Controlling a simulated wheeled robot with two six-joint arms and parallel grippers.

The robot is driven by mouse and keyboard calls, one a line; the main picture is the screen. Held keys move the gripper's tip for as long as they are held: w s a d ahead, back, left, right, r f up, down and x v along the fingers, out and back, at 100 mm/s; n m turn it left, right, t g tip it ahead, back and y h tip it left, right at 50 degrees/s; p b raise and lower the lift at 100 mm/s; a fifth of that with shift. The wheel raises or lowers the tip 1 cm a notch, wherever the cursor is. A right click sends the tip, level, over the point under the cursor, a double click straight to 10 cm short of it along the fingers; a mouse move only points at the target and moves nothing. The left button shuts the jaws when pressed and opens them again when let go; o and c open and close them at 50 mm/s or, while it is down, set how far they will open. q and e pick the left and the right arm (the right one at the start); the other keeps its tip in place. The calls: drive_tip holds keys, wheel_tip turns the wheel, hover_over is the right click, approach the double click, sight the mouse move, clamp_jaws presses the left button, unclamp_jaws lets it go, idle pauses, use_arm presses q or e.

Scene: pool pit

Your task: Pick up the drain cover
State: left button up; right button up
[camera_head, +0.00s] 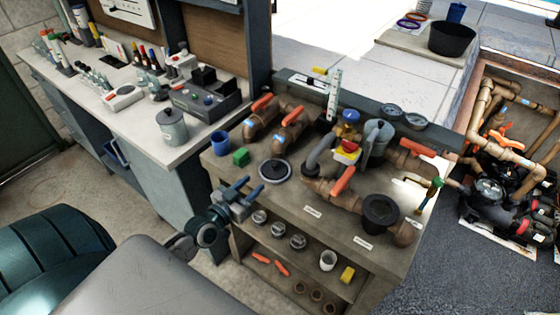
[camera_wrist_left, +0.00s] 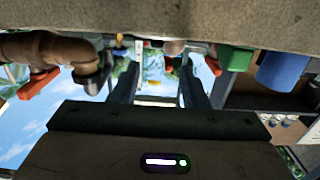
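A round dark disc with a pale rim and a small raised centre, which looks like the drain cover (camera_head: 274,172), lies flat on the workbench top near its front left. My left gripper (camera_head: 248,188) is open and empty at the front edge of the bench, just left of and nearer than the disc, not touching it. In the left wrist view the two fingers (camera_wrist_left: 158,82) stand apart with nothing gripped between them. I cannot make out the disc clearly in that view. My right gripper is not in view.
A green block (camera_head: 240,157) and a blue cup (camera_head: 220,142) stand left of the disc. Brown pipes with orange handles (camera_head: 342,180) crowd the bench behind and right. A shelf below holds gauges (camera_head: 297,241). A counter (camera_head: 150,110) with bottles stands left.

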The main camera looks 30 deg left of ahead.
sight(273, 166)
use_arm(q)
drive_tip(key=w, duration=0.5)
drive_tip(key=shift+d+f+b, duration=0.3)
drive_tip(key=shift+d+b, duration=0.05)
drive_tip(key=shift+b, duration=0.05)
drive_tip(key=shift+w, duration=0.4)
drive_tip(key=shift+w+r, duration=0.2)
drive_tip(key=shift+w, duration=0.4)
drive_tip(key=w, duration=0.3)
drive_tip(key=shift+w+d+b, duration=0.3)
drive_tip(key=shift+w+b, duration=0.05)
drive_tip(key=shift+w, duration=0.4)
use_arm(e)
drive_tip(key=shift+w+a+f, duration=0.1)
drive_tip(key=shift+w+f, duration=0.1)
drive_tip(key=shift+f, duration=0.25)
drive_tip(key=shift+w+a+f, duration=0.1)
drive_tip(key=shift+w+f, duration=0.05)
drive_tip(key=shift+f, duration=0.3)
